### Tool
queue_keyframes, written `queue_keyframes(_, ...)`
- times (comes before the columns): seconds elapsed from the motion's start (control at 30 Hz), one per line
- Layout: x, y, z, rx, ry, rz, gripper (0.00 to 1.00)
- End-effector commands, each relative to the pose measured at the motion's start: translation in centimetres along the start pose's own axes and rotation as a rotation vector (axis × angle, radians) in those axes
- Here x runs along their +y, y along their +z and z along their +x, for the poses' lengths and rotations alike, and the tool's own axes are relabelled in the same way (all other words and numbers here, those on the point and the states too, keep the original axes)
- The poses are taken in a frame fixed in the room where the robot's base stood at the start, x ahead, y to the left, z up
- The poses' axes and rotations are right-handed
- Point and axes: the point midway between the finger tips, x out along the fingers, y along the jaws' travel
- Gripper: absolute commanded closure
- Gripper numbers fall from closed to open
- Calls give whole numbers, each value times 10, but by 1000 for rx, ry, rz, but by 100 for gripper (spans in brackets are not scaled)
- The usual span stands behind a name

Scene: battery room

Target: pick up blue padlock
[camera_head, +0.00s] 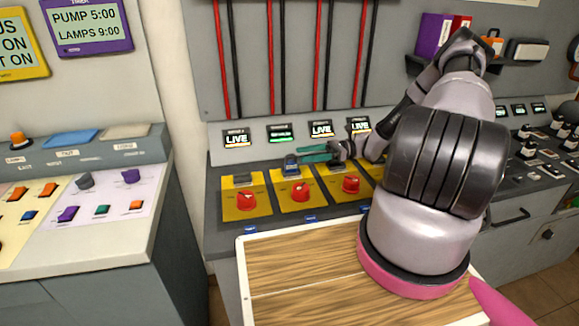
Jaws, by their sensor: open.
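The small blue padlock (290,164) is at the back edge of a yellow switch plate (283,202), behind a red knob. My gripper (305,155) comes in from the right with its teal fingers pointing left. It is open, and its fingertips are just right of the padlock. I cannot tell whether they touch it or reach around it. My arm covers the right part of the switch panel.
Red knobs (245,200) stand on neighbouring yellow plates. Small screens (321,129) and red and black cables (270,60) are behind. A wooden-topped board (290,270) lies in front. A control desk (95,215) stands at left, beyond a floor gap.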

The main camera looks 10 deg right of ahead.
Motion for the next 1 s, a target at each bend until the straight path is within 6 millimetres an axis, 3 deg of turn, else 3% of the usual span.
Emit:
queue_keyframes(0.17, 0, 1, 14, -1, 2, 0, 40)
queue_keyframes(0.4, 0, 1, 49, 0, 2, 0, 40)
queue_keyframes(0.73, 0, 1, 57, 2, 1, 0, 40)
queue_keyframes(0.9, 0, 1, 57, 2, 1, -1, 100)
queue_keyframes(1.0, 0, 1, 57, 2, 1, -1, 100)
